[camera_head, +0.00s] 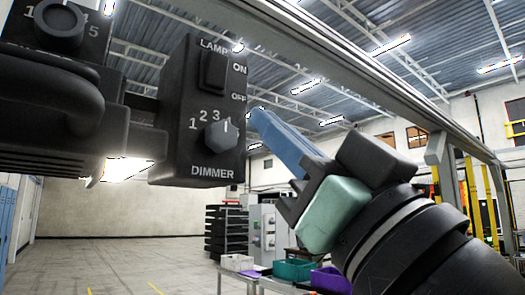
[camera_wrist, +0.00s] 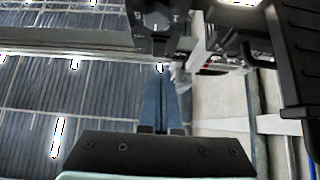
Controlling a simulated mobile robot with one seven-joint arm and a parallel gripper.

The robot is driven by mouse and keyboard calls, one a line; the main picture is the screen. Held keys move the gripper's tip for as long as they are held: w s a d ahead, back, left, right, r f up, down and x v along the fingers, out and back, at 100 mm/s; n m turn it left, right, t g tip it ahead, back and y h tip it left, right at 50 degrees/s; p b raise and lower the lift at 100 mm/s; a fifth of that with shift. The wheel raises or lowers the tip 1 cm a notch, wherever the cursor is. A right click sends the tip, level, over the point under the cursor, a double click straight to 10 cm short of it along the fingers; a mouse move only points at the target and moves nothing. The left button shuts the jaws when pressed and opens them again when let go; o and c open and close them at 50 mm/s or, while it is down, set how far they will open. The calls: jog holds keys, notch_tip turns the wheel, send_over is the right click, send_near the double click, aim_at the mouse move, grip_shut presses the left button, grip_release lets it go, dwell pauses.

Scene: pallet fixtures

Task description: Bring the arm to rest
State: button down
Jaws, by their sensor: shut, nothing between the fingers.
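My gripper (camera_head: 254,112) is shut, its long blue fingers together and empty. It reaches up and left from the lower right in the head view, its tips just right of the dimmer knob (camera_head: 221,135) in the picture. Whether they touch the knob I cannot tell. The knob is on a black control box (camera_head: 180,120) marked LAMP and DIMMER, with a lamp switch (camera_head: 213,70) above it. In the wrist view my gripper's fingertips (camera_wrist: 160,68) point up toward the control box (camera_wrist: 150,42), close below it in the picture.
A black lamp fixture (camera_head: 50,105) with a bright light (camera_head: 125,168) hangs left of the box. Below stand a table with a teal bin (camera_head: 295,270), a purple bin (camera_head: 330,280) and a white bin (camera_head: 237,262). The floor at left is clear. A metal beam (camera_head: 330,65) runs overhead.

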jog(key=s+a+f+m+t+h, duration=0.1)
jog(key=s+f+m+t+h, duration=0.2)
jog(key=f+m+t+h, duration=0.3)
jog(key=shift+s+a+f+m+h, duration=0.15)
jog(key=shift+a+f+m+h, duration=0.35)
jog(key=shift+f+h, duration=2.9)
